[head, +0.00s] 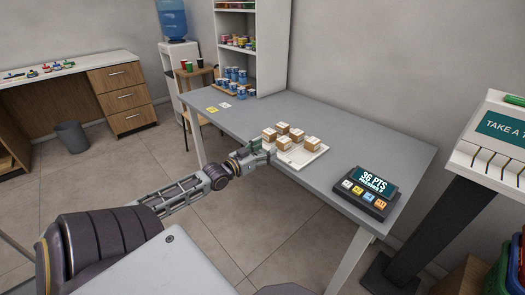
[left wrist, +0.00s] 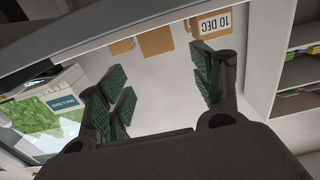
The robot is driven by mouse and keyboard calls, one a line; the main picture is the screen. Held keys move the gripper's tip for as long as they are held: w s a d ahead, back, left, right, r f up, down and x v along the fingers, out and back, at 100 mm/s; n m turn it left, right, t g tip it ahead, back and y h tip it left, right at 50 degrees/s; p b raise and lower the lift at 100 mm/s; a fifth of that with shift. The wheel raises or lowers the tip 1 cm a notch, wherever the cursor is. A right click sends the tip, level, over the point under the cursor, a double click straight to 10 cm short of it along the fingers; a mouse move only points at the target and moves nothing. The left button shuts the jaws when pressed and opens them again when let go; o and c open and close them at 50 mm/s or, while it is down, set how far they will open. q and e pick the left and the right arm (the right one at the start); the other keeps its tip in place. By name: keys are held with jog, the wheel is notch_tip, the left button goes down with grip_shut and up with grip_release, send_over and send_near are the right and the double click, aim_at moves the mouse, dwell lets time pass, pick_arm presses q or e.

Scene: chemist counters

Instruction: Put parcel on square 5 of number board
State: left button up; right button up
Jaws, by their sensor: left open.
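Several small brown parcels (head: 283,142) with pale tops stand in a cluster on the grey table. They are on or right at the white number board (head: 301,158), whose front right part is bare. The board's numbers are too small to read, so I cannot tell which square is 5. My left gripper (head: 258,152) is at the board's left side, close beside the nearest parcels, apart from or touching them I cannot tell. In the left wrist view the left gripper (left wrist: 160,88) is open with nothing between its green pads. My right gripper is not in view.
A points display with buttons (head: 367,190) stands on the table to the right of the board. Blue cups (head: 236,76) and a white shelf (head: 222,30) are at the table's far end. The table (head: 330,118) is clear behind the parcels. A ticket stand (head: 500,135) is at right.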

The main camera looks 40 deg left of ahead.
pick_arm(q)
jog(key=shift+s, duration=0.5)
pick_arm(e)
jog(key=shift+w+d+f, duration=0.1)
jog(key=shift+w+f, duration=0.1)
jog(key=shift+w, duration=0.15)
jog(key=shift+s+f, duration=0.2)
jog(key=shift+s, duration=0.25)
